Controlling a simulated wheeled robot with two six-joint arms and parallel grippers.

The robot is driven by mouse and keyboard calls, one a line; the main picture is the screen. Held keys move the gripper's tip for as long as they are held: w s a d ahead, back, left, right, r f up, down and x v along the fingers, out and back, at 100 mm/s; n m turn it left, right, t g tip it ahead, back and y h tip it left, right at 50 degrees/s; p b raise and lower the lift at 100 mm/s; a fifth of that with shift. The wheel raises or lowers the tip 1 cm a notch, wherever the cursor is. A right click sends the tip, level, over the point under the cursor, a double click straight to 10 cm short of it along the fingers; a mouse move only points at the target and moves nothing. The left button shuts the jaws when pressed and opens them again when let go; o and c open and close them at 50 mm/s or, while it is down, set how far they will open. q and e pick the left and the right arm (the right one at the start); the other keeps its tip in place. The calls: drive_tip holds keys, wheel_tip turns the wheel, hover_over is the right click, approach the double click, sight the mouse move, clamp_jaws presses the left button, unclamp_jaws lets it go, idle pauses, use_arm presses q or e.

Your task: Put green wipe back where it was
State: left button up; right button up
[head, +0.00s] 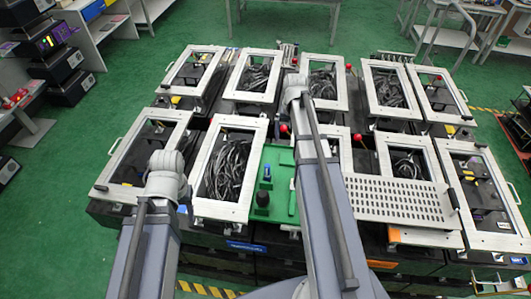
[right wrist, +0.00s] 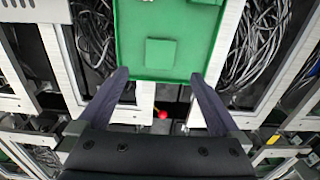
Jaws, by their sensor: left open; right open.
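A green tray (head: 278,159) lies among the framed boxes in the middle of the head view. A dark green block (head: 262,199), a small blue piece (head: 267,172) and a green strip (head: 292,203) are on it. In the right wrist view the tray (right wrist: 130,30) carries a flat green square (right wrist: 160,52); I cannot tell for sure whether this is the wipe. My right gripper (right wrist: 160,77) is open and empty, its two fingertips apart near the tray's lower edge. In the head view my left arm comes in at left, but I cannot make out its gripper.
Framed boxes with dark cables (head: 230,168) surround the tray. A perforated metal plate (head: 400,200) lies at right. A red ball (right wrist: 162,115) shows between my right fingers, below the tray edge. Green floor (head: 60,150) is clear at left.

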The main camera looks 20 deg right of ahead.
drive_tip(key=s+a+n, duration=0.5)
drive_tip(key=s+a, duration=0.2)
drive_tip(key=a, duration=0.8)
drive_tip(key=s+a+n+h, duration=0.1)
drive_tip(key=s+a+n, duration=0.4)
drive_tip(key=a, duration=1)
drive_tip(key=s, duration=0.3)
drive_tip(key=shift+s, duration=0.3)
wheel_tip(320, 180, down, 9)
drive_tip(key=b, duration=0.9)
